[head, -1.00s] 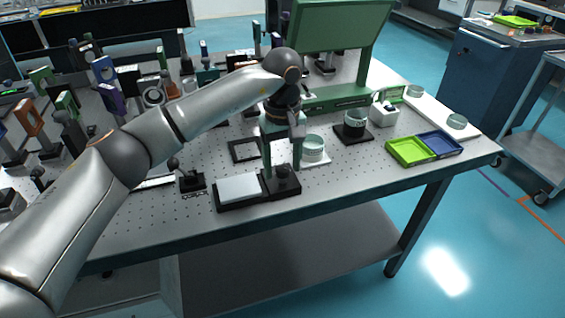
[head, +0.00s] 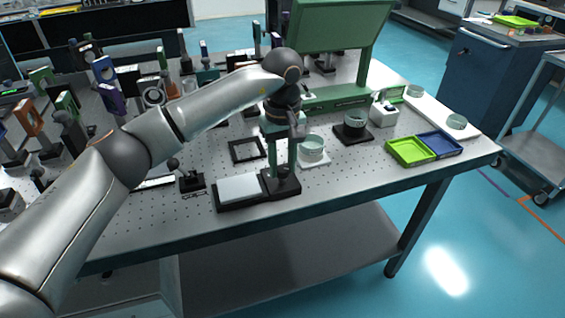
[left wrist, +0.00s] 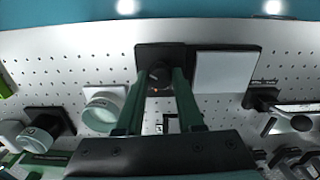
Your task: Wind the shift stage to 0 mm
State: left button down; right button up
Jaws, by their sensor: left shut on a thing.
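The shift stage is a black base with a white plate (head: 240,188) at the table's front edge. A black block with a round dark knob (left wrist: 159,73) joins it at the right in the head view. My left gripper (head: 283,172) points down over that block, its green fingers shut on the knob. In the left wrist view the fingers reach the knob from either side, and the white plate (left wrist: 226,71) lies to the right. The fingers hide most of the knob in the head view. I cannot read any scale. My right gripper is not in view.
A square black frame (head: 247,150) and a glass dish (head: 312,147) on a white base stand close behind the stage. Several optics mounts fill the back left.

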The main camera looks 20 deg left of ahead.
pick_arm(q)
jog(key=shift+n, duration=0.3)
jog(key=n, duration=0.3)
jog(key=shift+a+r+p, duration=0.1)
jog(key=shift+p, duration=0.25)
jog(key=n, duration=0.3)
jog(key=n+p, duration=0.1)
jog(key=n, duration=0.7)
jog(key=shift+n, duration=0.3)
jog(key=n, duration=0.3)
jog(key=shift+n+p, duration=0.3)
jog(key=shift+n, duration=0.1)
jog(key=n, duration=0.3)
jog(key=shift+n, duration=0.3)
jog(key=n, duration=0.4)
jog(key=shift+p, duration=0.35)
jog(key=shift+n, duration=1.4)
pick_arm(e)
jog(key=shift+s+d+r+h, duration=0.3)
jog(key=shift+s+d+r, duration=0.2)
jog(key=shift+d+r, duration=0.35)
